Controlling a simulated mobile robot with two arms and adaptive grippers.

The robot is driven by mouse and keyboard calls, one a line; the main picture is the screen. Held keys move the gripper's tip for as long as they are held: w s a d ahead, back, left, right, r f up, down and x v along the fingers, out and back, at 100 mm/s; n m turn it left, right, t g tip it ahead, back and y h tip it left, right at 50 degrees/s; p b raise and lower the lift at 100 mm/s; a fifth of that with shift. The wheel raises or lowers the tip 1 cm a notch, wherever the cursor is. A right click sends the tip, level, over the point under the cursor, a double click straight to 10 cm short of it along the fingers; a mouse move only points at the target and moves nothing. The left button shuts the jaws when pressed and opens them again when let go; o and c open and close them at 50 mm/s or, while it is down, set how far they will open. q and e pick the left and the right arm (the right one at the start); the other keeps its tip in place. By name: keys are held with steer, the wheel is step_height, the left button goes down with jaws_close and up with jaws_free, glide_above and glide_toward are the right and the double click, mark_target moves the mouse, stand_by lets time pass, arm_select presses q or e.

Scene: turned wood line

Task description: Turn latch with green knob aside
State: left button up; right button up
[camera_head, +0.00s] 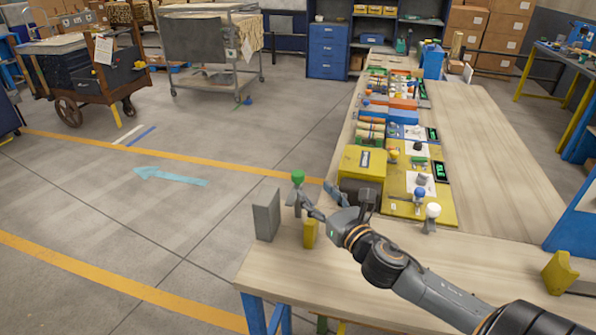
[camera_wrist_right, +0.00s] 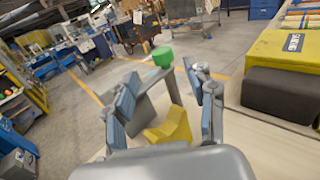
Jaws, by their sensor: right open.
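The green knob (camera_head: 297,176) tops a short grey latch arm at the left edge of the bench, beside an upright grey block (camera_head: 266,215). My right gripper (camera_head: 318,196) is open just to the right of the knob. In the right wrist view, the green knob (camera_wrist_right: 163,57) and its grey latch arm (camera_wrist_right: 173,86) show between the spread fingers of my right gripper (camera_wrist_right: 163,85). The knob appears beyond the fingertips, and I cannot tell whether a finger touches the latch arm. My left gripper is out of view.
A yellow block (camera_head: 310,233) stands close below my right gripper. A yellow box (camera_head: 362,163) and a yellow board (camera_head: 401,204) with blue and white knobs lie to the right. The bench's front area (camera_head: 330,275) is mostly clear. Open floor lies left.

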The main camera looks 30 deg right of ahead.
mark_target(301, 176)
steer(key=w, duration=0.2)
steer(key=w+p, duration=0.1)
steer(key=w, duration=0.2)
steer(key=w+d, duration=0.1)
steer(key=w, duration=0.2)
steer(key=shift+w, duration=0.1)
steer(key=shift+w+f, duration=0.1)
steer(key=shift+w, duration=0.65)
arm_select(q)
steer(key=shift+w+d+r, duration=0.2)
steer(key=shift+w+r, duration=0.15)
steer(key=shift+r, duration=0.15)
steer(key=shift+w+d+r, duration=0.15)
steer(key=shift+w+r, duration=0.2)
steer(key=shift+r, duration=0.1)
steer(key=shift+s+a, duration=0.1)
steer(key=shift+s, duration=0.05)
arm_select(e)
jaws_close()
